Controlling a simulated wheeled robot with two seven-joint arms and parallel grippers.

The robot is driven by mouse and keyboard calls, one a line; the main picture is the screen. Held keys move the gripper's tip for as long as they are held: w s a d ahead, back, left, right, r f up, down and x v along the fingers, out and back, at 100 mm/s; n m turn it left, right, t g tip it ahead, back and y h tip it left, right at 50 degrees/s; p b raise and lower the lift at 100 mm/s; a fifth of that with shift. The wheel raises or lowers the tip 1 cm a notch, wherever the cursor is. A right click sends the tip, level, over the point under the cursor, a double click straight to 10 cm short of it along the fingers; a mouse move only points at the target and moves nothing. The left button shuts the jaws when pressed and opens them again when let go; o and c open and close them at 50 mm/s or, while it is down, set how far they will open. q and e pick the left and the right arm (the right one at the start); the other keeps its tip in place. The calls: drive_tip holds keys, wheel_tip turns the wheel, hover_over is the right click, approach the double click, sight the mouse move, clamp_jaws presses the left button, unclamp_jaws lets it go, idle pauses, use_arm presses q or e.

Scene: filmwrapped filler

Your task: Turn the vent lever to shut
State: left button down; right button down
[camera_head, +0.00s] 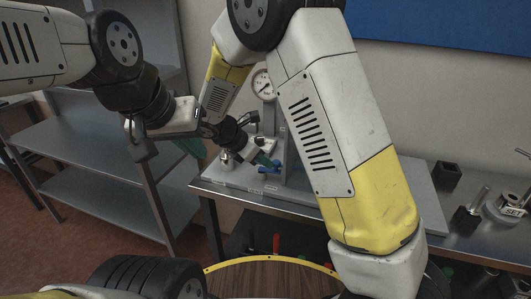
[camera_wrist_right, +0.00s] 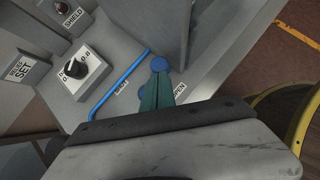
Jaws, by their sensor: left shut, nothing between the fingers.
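The vent lever appears as blue parts (camera_head: 270,168) low on the front of the grey rig in the head view. In the right wrist view a round blue knob (camera_wrist_right: 160,64) shows just beyond the fingertips, beside a label reading OPEN (camera_wrist_right: 180,88). My right gripper (camera_head: 268,161) is down at the blue parts. Its green fingers (camera_wrist_right: 158,84) are close together at the knob; whether they grip it is hidden. My left gripper (camera_head: 192,147) is shut and empty, left of the rig and apart from it.
A blue bar (camera_wrist_right: 119,84) and a black dial (camera_wrist_right: 75,68) sit left of the fingers. A gauge (camera_head: 263,84) stands on the rig. Metal shelves (camera_head: 90,150) stand at left. A black box (camera_head: 447,175) and a spool (camera_head: 507,207) are on the bench at right.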

drive_tip(key=n, duration=0.1)
drive_tip(key=d+n+t+y, duration=0.1)
drive_tip(key=n, duration=0.1)
drive_tip(key=n+t+y, duration=0.1)
drive_tip(key=shift+w+d+n, duration=0.2)
drive_tip(key=shift+w+n, duration=0.2)
drive_tip(key=shift+w+d, duration=0.35)
drive_tip(key=shift+w, duration=0.25)
drive_tip(key=shift+w+d, duration=0.3)
drive_tip(key=shift+w, duration=0.45)
drive_tip(key=shift+w+r, duration=0.1)
drive_tip(key=shift+w, duration=0.3)
drive_tip(key=shift+s+f, duration=0.15)
drive_tip(key=shift+f, duration=0.05)
idle(2.6)
drive_tip(key=shift+s+a+r, duration=0.2)
drive_tip(key=shift+a+r, duration=0.1)
drive_tip(key=shift+r, duration=0.25)
drive_tip(key=v, duration=0.7)
drive_tip(key=shift+s+a+y, duration=0.25)
drive_tip(key=shift+a+y, duration=0.05)
drive_tip(key=shift+a, duration=0.15)
